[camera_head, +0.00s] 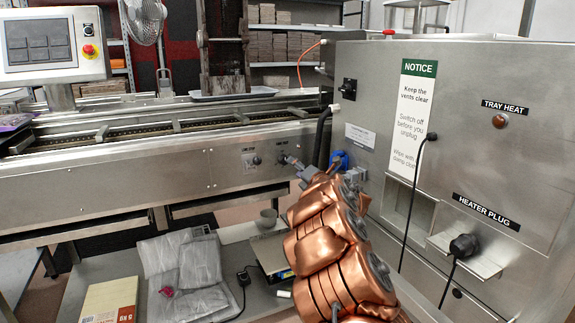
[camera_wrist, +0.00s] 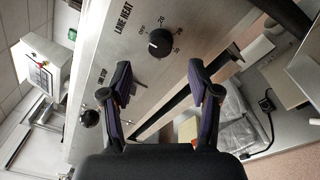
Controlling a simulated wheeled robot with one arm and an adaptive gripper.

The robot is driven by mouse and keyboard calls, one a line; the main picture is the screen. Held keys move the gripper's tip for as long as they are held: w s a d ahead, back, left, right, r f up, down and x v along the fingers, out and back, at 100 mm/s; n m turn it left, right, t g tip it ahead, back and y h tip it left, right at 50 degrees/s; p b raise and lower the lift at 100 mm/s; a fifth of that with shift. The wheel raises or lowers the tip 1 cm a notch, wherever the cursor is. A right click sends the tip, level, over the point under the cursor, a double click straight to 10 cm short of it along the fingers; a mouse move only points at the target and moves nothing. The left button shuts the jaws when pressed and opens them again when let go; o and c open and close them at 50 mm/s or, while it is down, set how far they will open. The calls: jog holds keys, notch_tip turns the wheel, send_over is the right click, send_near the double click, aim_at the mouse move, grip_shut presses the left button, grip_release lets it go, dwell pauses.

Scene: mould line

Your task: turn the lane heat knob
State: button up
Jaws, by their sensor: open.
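The lane heat knob (camera_wrist: 160,43) is a round black dial with a white pointer mark, on the steel front panel under the label LANE HEAT. In the wrist view its mark lies on the knob's left part; small scale markings surround it. My gripper (camera_wrist: 158,73) is open and empty, its two dark fingers apart, with the knob beyond the tips and between their lines. I see no contact. In the head view my gripper (camera_head: 297,164) is at the panel, just right of the lane heat knob (camera_head: 283,159).
A second black knob (camera_wrist: 90,118) sits on the same panel, left of the lane heat knob (camera_head: 253,160) in the head view. The steel heater cabinet (camera_head: 480,130) stands close on the right, with a dark hose beside it. A low shelf (camera_head: 262,298) holds bags below.

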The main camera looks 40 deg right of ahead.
aim_at(284, 160)
jog(key=x, duration=0.7)
dwell(0.3)
jog(key=shift+c, duration=0.2)
jog(key=c, duration=1.1)
